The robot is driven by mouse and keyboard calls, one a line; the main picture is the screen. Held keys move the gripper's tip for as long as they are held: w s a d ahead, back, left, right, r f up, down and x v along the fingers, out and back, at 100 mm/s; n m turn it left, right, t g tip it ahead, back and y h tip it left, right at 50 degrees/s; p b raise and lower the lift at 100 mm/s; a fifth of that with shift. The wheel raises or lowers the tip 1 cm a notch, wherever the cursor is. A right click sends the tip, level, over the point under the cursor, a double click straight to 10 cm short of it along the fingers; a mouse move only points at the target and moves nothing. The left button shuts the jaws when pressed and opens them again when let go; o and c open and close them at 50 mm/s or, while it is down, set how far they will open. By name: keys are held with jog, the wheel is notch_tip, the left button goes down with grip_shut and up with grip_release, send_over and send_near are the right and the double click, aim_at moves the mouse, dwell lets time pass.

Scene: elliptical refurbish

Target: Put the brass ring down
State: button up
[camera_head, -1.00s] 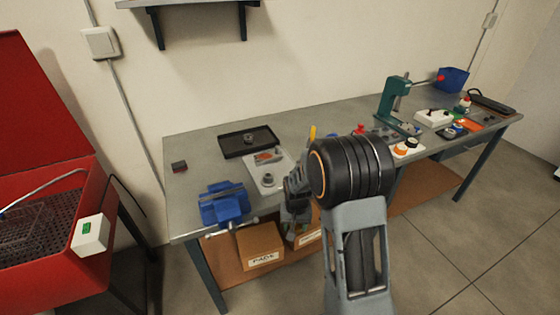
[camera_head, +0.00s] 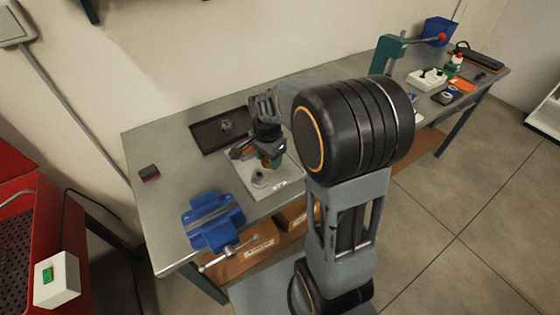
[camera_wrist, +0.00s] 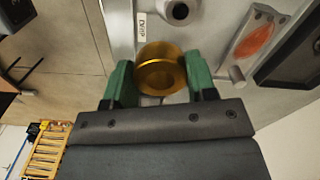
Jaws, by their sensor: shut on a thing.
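The brass ring (camera_wrist: 160,68) sits between the green fingers of my gripper (camera_wrist: 159,76) in the wrist view. The gripper is shut on it. In the head view my gripper (camera_head: 268,158) is over the light grey plate (camera_head: 284,183) on the bench, and the ring cannot be made out clearly there. A round grey part with a dark bore (camera_head: 259,178) stands on the plate; it also shows in the wrist view (camera_wrist: 179,10). A small lettered label (camera_wrist: 141,30) lies just beyond the ring. Whether the ring touches the plate cannot be told.
A blue vise (camera_head: 212,220) is clamped at the bench's front left. A black tray (camera_head: 205,136) lies behind the plate. A metal fixture with an orange oval (camera_wrist: 254,40) is beside the ring.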

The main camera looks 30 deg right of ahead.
jog(key=p, duration=0.1)
send_over(284, 170)
notch_tip(284, 170, down, 7)
jog(key=shift+a+r, duration=0.1)
jog(key=shift+f, duration=1.6)
jog(key=shift+f, duration=0.15)
jog(key=o, duration=1.1)
